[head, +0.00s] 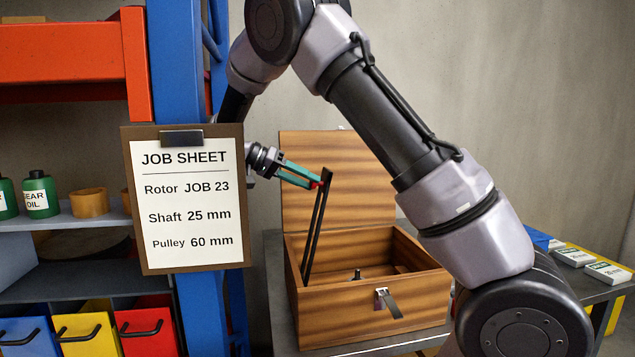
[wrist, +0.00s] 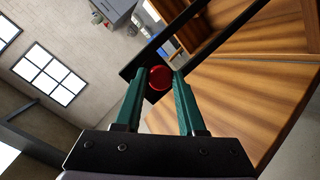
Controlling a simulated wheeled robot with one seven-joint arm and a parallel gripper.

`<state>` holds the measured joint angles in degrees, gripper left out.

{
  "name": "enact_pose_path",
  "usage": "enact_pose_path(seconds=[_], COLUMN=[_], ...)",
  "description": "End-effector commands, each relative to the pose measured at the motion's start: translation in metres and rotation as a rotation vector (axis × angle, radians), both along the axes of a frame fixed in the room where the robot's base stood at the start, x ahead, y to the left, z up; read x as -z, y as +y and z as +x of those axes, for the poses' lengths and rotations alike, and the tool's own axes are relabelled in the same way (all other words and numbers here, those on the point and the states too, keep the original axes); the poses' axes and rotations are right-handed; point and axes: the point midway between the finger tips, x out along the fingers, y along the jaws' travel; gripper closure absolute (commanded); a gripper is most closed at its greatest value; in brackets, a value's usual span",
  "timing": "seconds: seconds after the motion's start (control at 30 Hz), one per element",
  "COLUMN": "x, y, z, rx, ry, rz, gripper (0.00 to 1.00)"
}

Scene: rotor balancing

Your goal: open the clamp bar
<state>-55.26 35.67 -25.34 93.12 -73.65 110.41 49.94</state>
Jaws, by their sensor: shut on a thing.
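The clamp bar (head: 316,228) is a black frame of two long, thin arms. It stands steeply raised at the left side of the open wooden box (head: 365,322), its top leaning slightly right. A red knob (head: 318,184) sits near its upper end. My gripper (head: 312,181), with green fingers, reaches in from the left and is shut on the red knob. In the wrist view the knob (wrist: 160,78) lies between the fingertips, with the black bar (wrist: 190,18) just beyond. The bar's lower end is partly hidden by the box wall.
The box lid (head: 340,170) stands open at the back. A small dark post (head: 357,275) shows inside the box, and a metal latch (head: 388,302) hangs on its front. A job sheet (head: 187,200) and blue post stand left. Small labelled boxes (head: 608,272) lie on the table at right.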

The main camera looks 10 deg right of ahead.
Motion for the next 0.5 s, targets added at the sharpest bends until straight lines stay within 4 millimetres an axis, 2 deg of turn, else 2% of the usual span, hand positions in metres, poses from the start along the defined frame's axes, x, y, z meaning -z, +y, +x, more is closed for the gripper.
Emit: enact_pose_path(seconds=[0.03, 0.47, 0.5], x=[0.0066, 0.0078, 0.0078], y=[0.005, 0.007, 0.0069], z=[-0.0019, -0.0017, -0.0018], rx=[-0.005, -0.008, -0.007], ry=[0.012, 0.015, 0.015], rz=[0.002, 0.001, 0.002], gripper=[1.0, 1.0, 0.46])
